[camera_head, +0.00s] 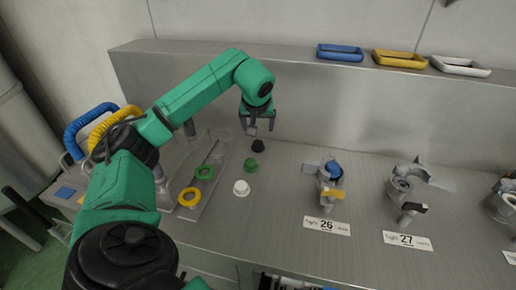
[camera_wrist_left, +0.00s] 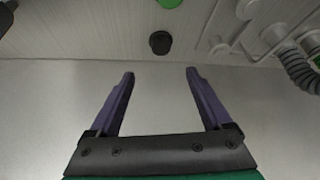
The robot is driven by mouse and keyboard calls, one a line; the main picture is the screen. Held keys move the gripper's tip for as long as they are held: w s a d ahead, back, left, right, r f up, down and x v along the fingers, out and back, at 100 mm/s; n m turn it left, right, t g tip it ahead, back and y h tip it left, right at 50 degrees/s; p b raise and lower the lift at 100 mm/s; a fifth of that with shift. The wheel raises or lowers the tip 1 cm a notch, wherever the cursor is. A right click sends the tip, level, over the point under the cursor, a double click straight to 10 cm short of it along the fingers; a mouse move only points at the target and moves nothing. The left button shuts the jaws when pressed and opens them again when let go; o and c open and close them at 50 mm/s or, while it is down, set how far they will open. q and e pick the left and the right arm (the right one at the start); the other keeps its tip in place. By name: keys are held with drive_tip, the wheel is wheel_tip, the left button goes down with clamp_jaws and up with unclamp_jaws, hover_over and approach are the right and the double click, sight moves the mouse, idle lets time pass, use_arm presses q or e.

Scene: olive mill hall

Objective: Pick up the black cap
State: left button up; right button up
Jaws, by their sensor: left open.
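The black cap (camera_head: 258,145) stands on the grey bench top, at the far end of a row with a green cap (camera_head: 250,165) and a white cap (camera_head: 241,187). My left gripper (camera_head: 261,129) is open and empty, just above and behind the black cap in the head view. In the left wrist view the black cap (camera_wrist_left: 160,42) lies beyond the fingertips, centred between the two purple fingers (camera_wrist_left: 160,72), not touching them. Part of the green cap (camera_wrist_left: 169,3) shows at the top edge there. My right gripper is not in view.
A grey raised ledge (camera_head: 330,83) runs behind the bench with a blue tray (camera_head: 340,52), a yellow tray (camera_head: 400,59) and a white tray (camera_head: 460,66). Metal valve fittings (camera_head: 330,184) stand to the right with number cards (camera_head: 327,225). Green and yellow rings (camera_head: 190,197) lie left.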

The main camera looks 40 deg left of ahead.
sight(258, 143)
use_arm(q)
drive_tip(key=x, duration=0.3)
drive_tip(key=p+x, duration=0.1)
drive_tip(key=x, duration=0.3)
drive_tip(key=p+x, duration=0.1)
drive_tip(key=x, duration=0.3)
drive_tip(key=shift+s+f, duration=0.2)
drive_tip(key=shift+f, duration=0.05)
drive_tip(key=shift+w+a+f, duration=0.2)
drive_tip(key=shift+f, duration=0.15)
drive_tip(key=shift+s, duration=0.1)
clamp_jaws()
